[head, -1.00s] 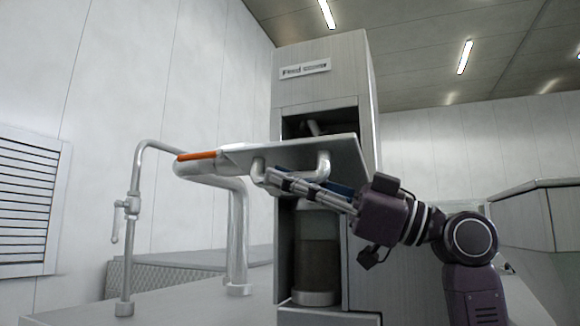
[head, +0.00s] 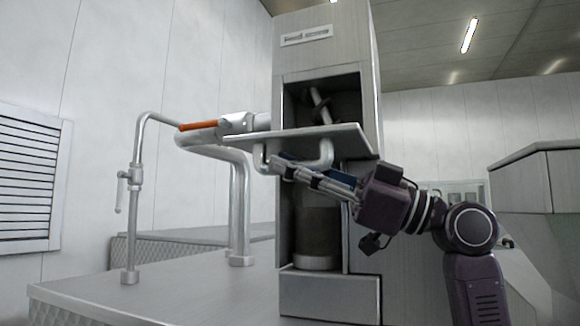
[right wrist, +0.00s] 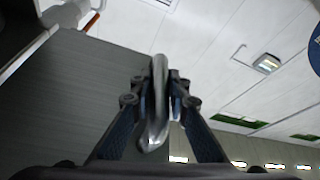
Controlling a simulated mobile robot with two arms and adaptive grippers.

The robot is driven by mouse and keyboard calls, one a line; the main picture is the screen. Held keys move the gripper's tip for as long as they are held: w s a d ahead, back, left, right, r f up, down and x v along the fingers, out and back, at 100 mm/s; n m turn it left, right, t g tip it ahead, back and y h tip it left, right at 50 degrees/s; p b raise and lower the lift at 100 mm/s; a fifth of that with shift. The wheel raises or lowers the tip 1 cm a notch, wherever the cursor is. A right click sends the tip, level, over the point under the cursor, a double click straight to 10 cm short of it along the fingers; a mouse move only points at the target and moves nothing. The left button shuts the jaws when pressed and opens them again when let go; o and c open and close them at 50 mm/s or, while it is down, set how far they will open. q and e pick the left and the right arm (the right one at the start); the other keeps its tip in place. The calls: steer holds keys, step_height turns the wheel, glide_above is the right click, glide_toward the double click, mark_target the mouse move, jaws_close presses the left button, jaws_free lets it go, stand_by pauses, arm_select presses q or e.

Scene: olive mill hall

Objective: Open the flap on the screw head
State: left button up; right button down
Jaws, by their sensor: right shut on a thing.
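The screw head is a tall grey cabinet with a "Feed screw" label (head: 306,35). Its opening (head: 345,100) shows a dark inside with a metal screw shaft (head: 319,104). The flap (head: 340,135) juts out from the lower edge of the opening, close to level. A U-shaped handle (head: 326,154) hangs from the flap's underside. My right gripper (head: 282,167) is shut on this handle, at its left part. In the right wrist view the handle bar (right wrist: 157,110) lies between the two fingers. My left gripper is not in view.
Left of the cabinet a thick pipe (head: 238,205) and an orange lever (head: 204,126) stand close by. A thin pipe with a tap (head: 132,205) rises from the grey table (head: 170,285). Below the flap a dark cylinder (head: 317,230) sits in a recess.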

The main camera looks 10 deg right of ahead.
steer(key=c, duration=2.2)
jaws_free()
steer(key=shift+a+f, duration=0.15)
steer(key=shift+f, duration=0.15)
steer(key=shift+o, duration=0.4)
steer(key=shift+w, duration=0.1)
steer(key=v, duration=0.7)
steer(key=shift+d, duration=0.35)
